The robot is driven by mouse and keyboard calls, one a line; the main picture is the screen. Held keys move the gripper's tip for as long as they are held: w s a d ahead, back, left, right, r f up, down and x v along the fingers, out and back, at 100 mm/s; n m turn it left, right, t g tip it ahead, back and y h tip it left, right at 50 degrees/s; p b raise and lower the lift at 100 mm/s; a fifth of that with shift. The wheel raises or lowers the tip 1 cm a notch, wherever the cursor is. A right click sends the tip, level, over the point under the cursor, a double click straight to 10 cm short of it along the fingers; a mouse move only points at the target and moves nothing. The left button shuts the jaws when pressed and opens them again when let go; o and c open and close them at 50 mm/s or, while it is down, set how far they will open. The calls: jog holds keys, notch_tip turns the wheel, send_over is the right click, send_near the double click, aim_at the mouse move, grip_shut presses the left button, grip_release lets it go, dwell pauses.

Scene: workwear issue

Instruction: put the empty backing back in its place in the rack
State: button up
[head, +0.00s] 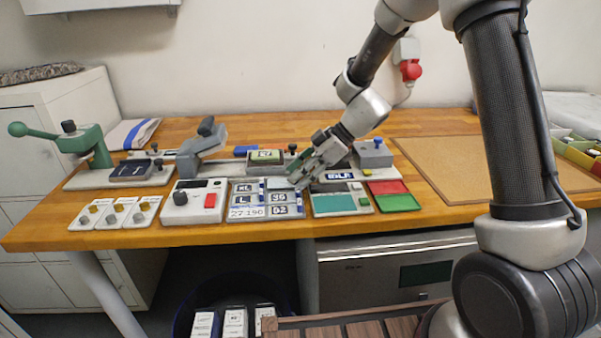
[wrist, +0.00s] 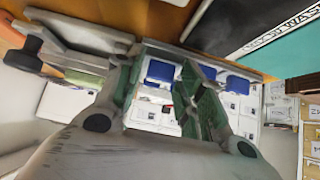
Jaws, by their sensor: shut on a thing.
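My gripper (head: 303,174) is low over the middle of the workbench, tilted down to the left, beside the upper right of the rack of blue-and-white label plates (head: 249,213). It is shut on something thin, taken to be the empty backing. The backing is mostly hidden by the fingers, and I cannot make out its outline. In the wrist view my gripper's green-padded fingers (wrist: 168,100) show with a gap between them. I cannot tell whether the held piece touches the rack. A plain pale patch shows in the rack's upper right, close to the fingertips.
A grey box with a red button (head: 193,202) stands left of the rack. A teal-topped panel (head: 335,203) and red and green trays (head: 398,203) lie to the right. A green lever press (head: 92,146) stands far left. A cork mat (head: 450,165) leaves clear room at right.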

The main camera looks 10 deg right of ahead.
jog(key=o, duration=0.7)
jog(key=shift+s+f, duration=0.15)
jog(key=shift+f, duration=0.5)
jog(key=shift+o, duration=0.2)
jog(key=shift+r, duration=0.25)
jog(key=a+r+v, duration=0.1)
jog(key=v, duration=1.1)
jog(key=s+d+r+m+t+h, duration=0.2)
jog(key=s+d+r+m+h, duration=0.2)
jog(key=s+d+m, duration=0.5)
jog(key=s+d+r+m+t+h, duration=0.2)
jog(key=s+d+r+m+h, duration=0.2)
jog(key=s+d+m, duration=0.5)
jog(key=s+d+h, duration=0.1)
jog(key=s+d, duration=0.3)
jog(key=s, duration=0.3)
jog(key=shift+r, duration=0.4)
jog(key=shift+s, duration=0.1)
